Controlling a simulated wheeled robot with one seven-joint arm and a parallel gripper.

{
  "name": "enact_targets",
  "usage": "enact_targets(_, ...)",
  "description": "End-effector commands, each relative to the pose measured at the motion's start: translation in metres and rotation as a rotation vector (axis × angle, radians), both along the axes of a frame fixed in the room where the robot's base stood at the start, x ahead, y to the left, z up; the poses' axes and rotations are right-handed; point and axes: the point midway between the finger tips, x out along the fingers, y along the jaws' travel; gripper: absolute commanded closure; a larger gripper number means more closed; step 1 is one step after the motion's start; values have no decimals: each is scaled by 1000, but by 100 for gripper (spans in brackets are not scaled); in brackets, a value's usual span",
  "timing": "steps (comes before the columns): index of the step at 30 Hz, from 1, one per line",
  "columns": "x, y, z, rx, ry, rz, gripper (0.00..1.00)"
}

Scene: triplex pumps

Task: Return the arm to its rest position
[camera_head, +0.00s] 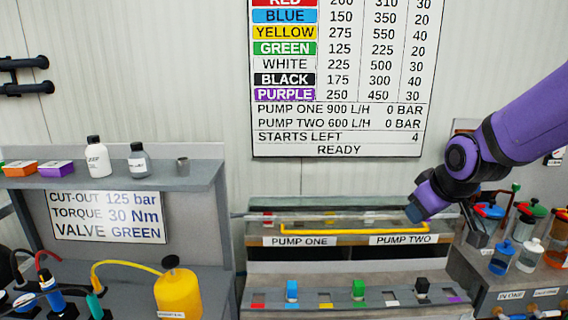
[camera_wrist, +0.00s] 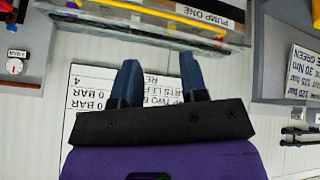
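My purple arm enters from the right in the head view, bent at a dark joint. My gripper (camera_head: 414,213) points down and left, with its blue fingertips in front of the right end of the yellow bar above the PUMP TWO label (camera_head: 404,240). I cannot tell how far the tips are from the bar. In the wrist view my gripper (camera_wrist: 160,75) shows two blue fingers apart, with nothing held between them. The wall sign (camera_wrist: 90,90) shows upside down behind the fingers.
The pump bench (camera_head: 350,280) holds blue, green and black blocks in a row of slots. A left shelf (camera_head: 110,176) carries bottles and small boxes. A yellow container (camera_head: 178,293) stands below it. Several jars stand at right, close to my arm.

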Motion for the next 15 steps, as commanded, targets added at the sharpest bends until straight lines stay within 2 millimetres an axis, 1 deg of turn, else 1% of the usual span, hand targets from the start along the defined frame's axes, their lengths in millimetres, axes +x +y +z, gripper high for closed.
enact_targets(1, -13, -4, 12, 26, 4, -27, 60)
enact_targets(5, -47, -10, 37, 82, 32, -93, 60)
enact_targets(6, -58, -11, 44, 97, 41, -115, 60)
enact_targets(11, -105, -16, 68, 144, 72, -198, 60)
enact_targets(15, -148, -18, 83, 171, 97, -276, 60)
